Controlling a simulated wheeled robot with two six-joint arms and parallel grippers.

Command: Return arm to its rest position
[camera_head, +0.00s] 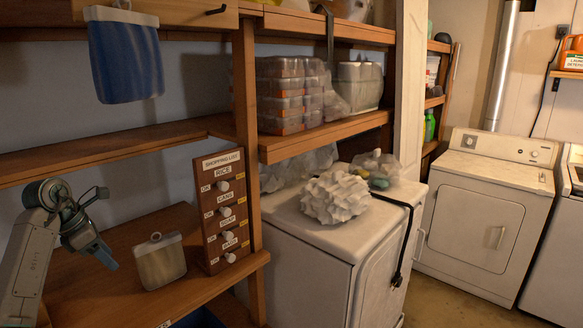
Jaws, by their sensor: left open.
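My left gripper (103,226) is at the lower left, above the wooden shelf (118,235). Its arm comes in from the left edge. The jaws are open and nothing shows between them. A pale canister (160,263) with a small loop on top stands on that shelf, to the right of the gripper and apart from it. My right gripper is not in view.
A shopping list board (222,210) with several knobs stands right of the canister. A blue container (125,58) is at the upper left, above the middle shelf (120,145). A white appliance (300,235) and a dryer (485,215) are farther right.

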